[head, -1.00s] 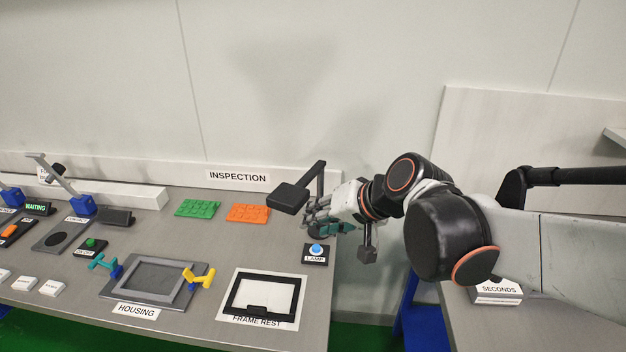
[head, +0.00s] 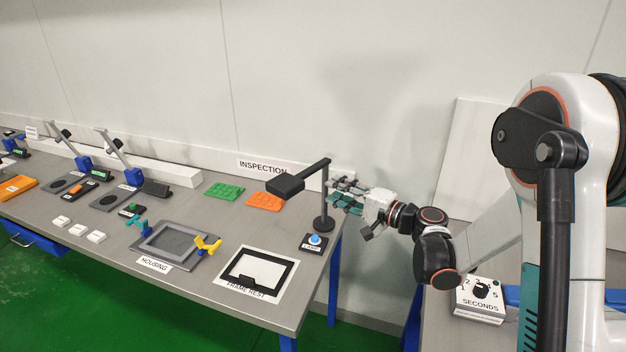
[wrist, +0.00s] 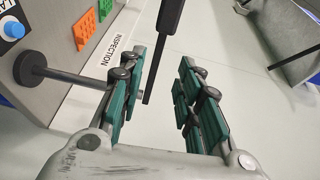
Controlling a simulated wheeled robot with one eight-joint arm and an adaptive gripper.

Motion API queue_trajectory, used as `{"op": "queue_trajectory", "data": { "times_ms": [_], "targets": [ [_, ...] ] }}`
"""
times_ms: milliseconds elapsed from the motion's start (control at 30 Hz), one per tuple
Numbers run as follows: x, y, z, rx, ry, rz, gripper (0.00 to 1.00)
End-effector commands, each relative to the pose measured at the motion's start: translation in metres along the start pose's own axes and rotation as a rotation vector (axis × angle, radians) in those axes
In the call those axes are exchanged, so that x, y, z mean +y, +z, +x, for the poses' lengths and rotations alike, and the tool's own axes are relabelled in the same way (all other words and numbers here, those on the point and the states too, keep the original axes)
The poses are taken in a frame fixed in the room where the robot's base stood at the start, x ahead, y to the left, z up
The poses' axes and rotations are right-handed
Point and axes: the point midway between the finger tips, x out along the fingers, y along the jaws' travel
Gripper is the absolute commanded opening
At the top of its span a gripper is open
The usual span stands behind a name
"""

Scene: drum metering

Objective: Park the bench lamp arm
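The bench lamp has a round black base and upright post (head: 324,205) at the bench's right end. Its arm runs left from the post top to a flat black head (head: 286,186) over the bench. My gripper (head: 338,193) is just right of the post, fingers pointing left at it. In the wrist view the green-padded fingers are spread wide and nothing is clamped. There the lamp arm (wrist: 150,88) shows in the gap between them, and the post (wrist: 75,76) passes behind the left finger. I cannot tell whether any finger touches the lamp.
A blue LAMP button (head: 315,240) sits in front of the lamp base. Green (head: 224,191) and orange (head: 265,201) trays lie left of it, and a black frame (head: 258,275) lies in front. The wall is behind. A gap separates this bench from the SECONDS dial box (head: 481,298).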

Motion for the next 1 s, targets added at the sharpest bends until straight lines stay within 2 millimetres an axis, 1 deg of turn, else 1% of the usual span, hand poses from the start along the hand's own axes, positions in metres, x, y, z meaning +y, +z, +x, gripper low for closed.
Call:
{"op": "queue_trajectory", "data": {
  "times_ms": [167,267,367,700,800,1000],
  "targets": [
    [0.005,-0.005,0.004,0.001,-0.035,0.023,0.32],
    [0.005,-0.005,0.011,0.0,-0.037,0.024,0.32],
    [0.005,-0.004,0.025,-0.001,-0.036,0.024,0.32],
    [0.003,-0.004,0.091,-0.001,-0.035,0.023,0.32],
    [0.002,-0.005,0.108,0.0,-0.035,0.023,0.32],
    [0.001,-0.005,0.132,0.001,-0.035,0.023,0.32]
  ]
}}
